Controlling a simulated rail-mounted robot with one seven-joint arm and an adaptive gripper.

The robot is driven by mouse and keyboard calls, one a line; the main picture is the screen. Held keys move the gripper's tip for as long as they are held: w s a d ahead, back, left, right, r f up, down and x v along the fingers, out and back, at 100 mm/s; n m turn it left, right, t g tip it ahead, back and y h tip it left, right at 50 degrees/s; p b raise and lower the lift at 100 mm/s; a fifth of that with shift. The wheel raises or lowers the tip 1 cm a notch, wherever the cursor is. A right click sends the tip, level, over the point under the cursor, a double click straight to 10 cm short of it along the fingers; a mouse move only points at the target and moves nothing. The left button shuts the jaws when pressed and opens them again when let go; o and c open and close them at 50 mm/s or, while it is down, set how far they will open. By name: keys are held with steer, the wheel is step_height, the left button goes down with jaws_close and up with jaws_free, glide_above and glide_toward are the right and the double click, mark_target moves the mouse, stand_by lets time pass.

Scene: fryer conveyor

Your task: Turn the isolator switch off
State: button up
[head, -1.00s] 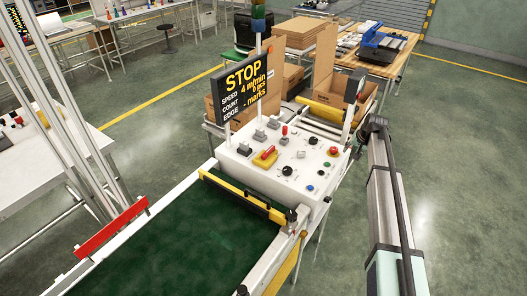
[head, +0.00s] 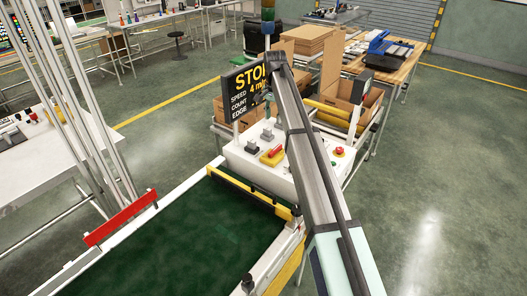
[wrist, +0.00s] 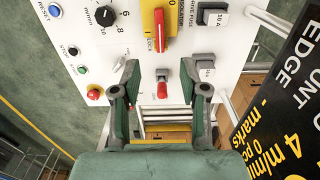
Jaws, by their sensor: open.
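The isolator switch (wrist: 160,30) is a red handle on a yellow plate, at the top of the wrist view. Its handle runs up and down there, with "LOCK" printed beside it. In the head view the isolator (head: 271,155) sits on the white control panel (head: 243,165), left of my arm. My gripper (wrist: 160,71) is open and empty, its two fingers spread below the isolator in the wrist view. A smaller red-tipped toggle (wrist: 162,87) shows between the fingers; contact cannot be told. In the head view my arm hides part of the panel.
A black display sign (head: 248,91) stands behind the panel and shows at the right in the wrist view. A black dial (wrist: 106,16) and a red button (wrist: 95,93) lie left. The green conveyor belt (head: 190,235) lies in front.

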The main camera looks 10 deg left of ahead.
mark_target(273, 151)
step_height(273, 151, down, 17)
steer(key=p, duration=0.4)
steer(key=shift+d+r, duration=0.1)
jaws_close()
